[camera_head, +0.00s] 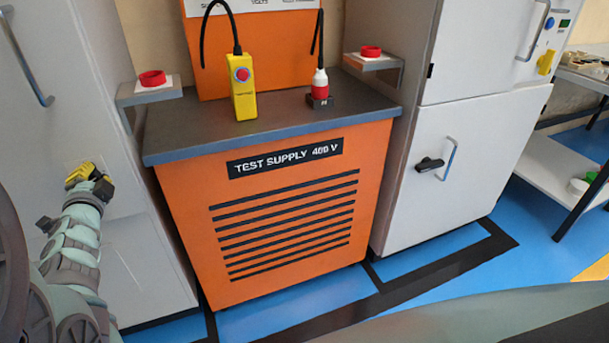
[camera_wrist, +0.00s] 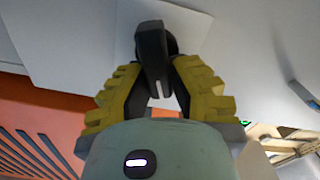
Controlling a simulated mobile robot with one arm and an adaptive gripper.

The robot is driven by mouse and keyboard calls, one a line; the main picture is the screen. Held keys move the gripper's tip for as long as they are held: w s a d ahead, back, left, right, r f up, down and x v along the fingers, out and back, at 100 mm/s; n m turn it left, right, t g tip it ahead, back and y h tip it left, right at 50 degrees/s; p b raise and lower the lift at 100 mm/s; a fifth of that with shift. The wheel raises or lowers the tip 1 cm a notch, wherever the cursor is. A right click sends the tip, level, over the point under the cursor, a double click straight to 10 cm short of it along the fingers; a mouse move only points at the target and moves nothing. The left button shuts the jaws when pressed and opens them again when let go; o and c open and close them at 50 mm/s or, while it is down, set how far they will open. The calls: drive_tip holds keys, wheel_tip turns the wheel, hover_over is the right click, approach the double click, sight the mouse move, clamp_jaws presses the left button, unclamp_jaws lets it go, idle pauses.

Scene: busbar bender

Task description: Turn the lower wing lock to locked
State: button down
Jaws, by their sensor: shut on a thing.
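My gripper (camera_wrist: 160,85) has yellow ribbed fingers and is shut on a black wing lock (camera_wrist: 152,55) in the wrist view. The lock's wing stands roughly upright in that picture, between the two fingers, against a pale grey panel. In the head view my gripper (camera_head: 86,175) is at the front of the left grey cabinet (camera_head: 125,240), and the lock there is hidden behind the fingers. A small black part (camera_head: 46,224) shows lower left of the gripper; I cannot tell what it is.
The orange test supply cabinet (camera_head: 285,277) stands right of my gripper. A right grey cabinet (camera_head: 440,205) has its own black wing lock (camera_head: 430,163) and bar handle (camera_head: 450,160). The left cabinet's upper bar handle (camera_head: 28,65) is above my arm. Blue floor lies in front.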

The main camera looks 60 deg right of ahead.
drive_tip(key=shift+f+m+b, duration=0.3)
drive_tip(key=shift+m+b, duration=0.3)
drive_tip(key=shift+m, duration=0.5)
drive_tip(key=shift+f+m+b, duration=0.3)
drive_tip(key=shift+m+b, duration=0.3)
drive_tip(key=shift+m, duration=0.5)
drive_tip(key=c, duration=0.9)
unclamp_jaws()
drive_tip(key=shift+d+r, duration=0.1)
drive_tip(key=shift+r, duration=0.1)
drive_tip(key=shift+o, duration=0.2)
drive_tip(key=v, duration=1.2)
